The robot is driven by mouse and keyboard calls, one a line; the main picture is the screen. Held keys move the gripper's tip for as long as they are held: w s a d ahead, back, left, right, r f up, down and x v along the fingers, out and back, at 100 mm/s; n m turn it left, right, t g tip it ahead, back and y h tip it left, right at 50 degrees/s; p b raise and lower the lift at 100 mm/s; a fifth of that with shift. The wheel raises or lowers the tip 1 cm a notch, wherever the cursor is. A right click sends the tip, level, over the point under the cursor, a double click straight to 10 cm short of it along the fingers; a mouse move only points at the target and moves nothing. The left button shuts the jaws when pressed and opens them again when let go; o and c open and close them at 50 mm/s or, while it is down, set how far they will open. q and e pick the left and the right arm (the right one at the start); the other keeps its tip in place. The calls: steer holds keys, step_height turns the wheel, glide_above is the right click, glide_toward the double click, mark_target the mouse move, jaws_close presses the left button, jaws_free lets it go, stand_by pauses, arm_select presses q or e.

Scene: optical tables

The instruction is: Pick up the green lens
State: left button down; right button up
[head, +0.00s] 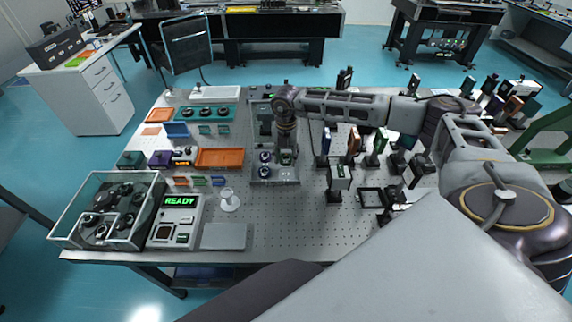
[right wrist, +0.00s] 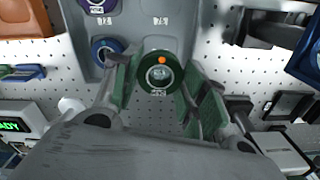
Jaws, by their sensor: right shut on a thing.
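The green lens (right wrist: 160,73) is a round dark-green ring with clear glass and an orange dot, seen in the right wrist view. My right gripper (right wrist: 157,80) has its two fingers on either side of the ring and is shut on it. In the head view my right gripper (head: 286,143) points down over the grey lens tray (head: 262,181); the lens is small and partly hidden there. I cannot tell whether the lens touches the tray. My left gripper is not in view.
A blue lens (right wrist: 104,50) and a purple lens (right wrist: 97,5) sit in the tray close by. Optical mounts, such as a black-framed one (head: 339,176), stand to the right. An orange tray (head: 220,158) and a READY device (head: 177,217) are to the left.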

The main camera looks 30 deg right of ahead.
mark_target(286, 158)
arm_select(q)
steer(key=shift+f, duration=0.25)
arm_select(e)
steer(key=shift+r, duration=1.6)
steer(key=shift+a, duration=0.1)
